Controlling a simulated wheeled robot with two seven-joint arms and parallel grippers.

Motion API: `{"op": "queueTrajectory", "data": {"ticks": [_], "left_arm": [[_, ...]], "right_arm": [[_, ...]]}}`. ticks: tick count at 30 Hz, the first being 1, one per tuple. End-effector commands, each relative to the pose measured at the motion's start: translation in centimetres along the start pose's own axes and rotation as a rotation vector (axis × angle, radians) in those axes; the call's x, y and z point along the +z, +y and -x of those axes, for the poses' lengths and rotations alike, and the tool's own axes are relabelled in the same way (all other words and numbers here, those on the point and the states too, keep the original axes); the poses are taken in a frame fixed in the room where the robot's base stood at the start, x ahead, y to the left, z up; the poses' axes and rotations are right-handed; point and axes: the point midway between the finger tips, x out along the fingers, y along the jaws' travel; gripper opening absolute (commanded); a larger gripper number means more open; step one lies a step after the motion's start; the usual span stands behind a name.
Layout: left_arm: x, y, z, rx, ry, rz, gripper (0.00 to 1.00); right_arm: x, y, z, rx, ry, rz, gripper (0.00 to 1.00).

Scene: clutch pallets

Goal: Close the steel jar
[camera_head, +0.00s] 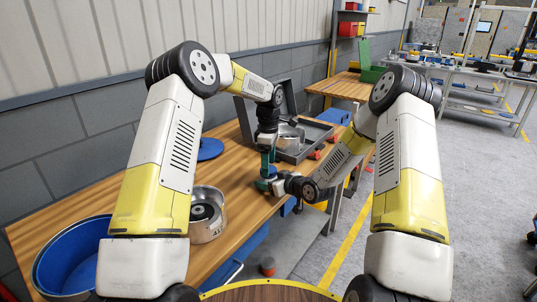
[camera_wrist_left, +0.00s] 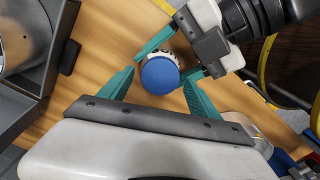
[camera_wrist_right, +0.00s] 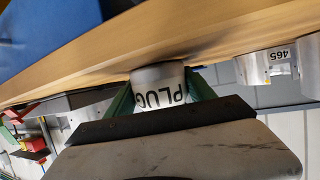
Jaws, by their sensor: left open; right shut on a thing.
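The steel jar (camera_wrist_right: 160,92) is a small pale metal cylinder with "PLUG" printed on its side. My right gripper (camera_wrist_right: 161,84) is shut around its side. In the left wrist view a round blue cap (camera_wrist_left: 159,76) covers the jar's top, with a ribbed pale edge (camera_wrist_left: 172,56) showing beside it. I cannot tell whether the cap is seated fully. My left gripper (camera_wrist_left: 157,84) is open above, with one finger on either side of the cap. In the head view both grippers meet over the table, and they mostly hide the jar.
The wooden table (camera_head: 240,172) carries an open steel pot (camera_head: 207,228), a flat blue lid (camera_head: 209,148) and a large blue tub (camera_head: 48,268). A grey tray (camera_head: 318,138) with a metal vessel (camera_head: 291,139) stands behind the grippers. The table's front edge is close to them.

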Motion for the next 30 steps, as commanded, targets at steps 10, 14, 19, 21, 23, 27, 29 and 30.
{"op": "queueTrajectory", "data": {"ticks": [10, 14, 19, 21, 23, 27, 29, 30], "left_arm": [[0.01, -0.01, -1.09, 0.001, 0.0, 0.0, 0.72], [0.01, -0.02, -1.08, 0.0, 0.0, 0.0, 0.66], [0.0, -0.01, -1.07, 0.0, 0.0, 0.0, 0.33], [0.0, -0.01, -1.06, 0.0, 0.0, 0.0, 0.19], [0.0, -0.01, -1.06, 0.001, 0.0, 0.0, 0.07], [0.0, 0.0, -1.05, 0.001, 0.0, -0.029, 0.05], [0.0, 0.01, -1.04, 0.001, 0.001, -0.086, 0.05], [0.0, 0.01, -1.04, 0.001, 0.001, -0.144, 0.05]], "right_arm": [[-0.02, 0.01, 0.0, 0.0, 0.0, 0.0, 0.0], [-0.02, 0.01, 0.0, 0.0, 0.0, 0.0, 0.0], [-0.02, 0.01, 0.0, 0.0, 0.0, 0.0, 0.0], [-0.02, 0.0, 0.0, 0.0, 0.0, 0.0, 0.0], [-0.02, 0.0, 0.0, 0.0, 0.0, 0.0, 0.0], [-0.02, 0.0, 0.0, 0.0, 0.0, 0.0, 0.0], [-0.02, 0.0, 0.0, 0.0, 0.0, 0.0, 0.0], [-0.02, -0.01, 0.0, 0.0, 0.0, 0.0, 0.0]]}}
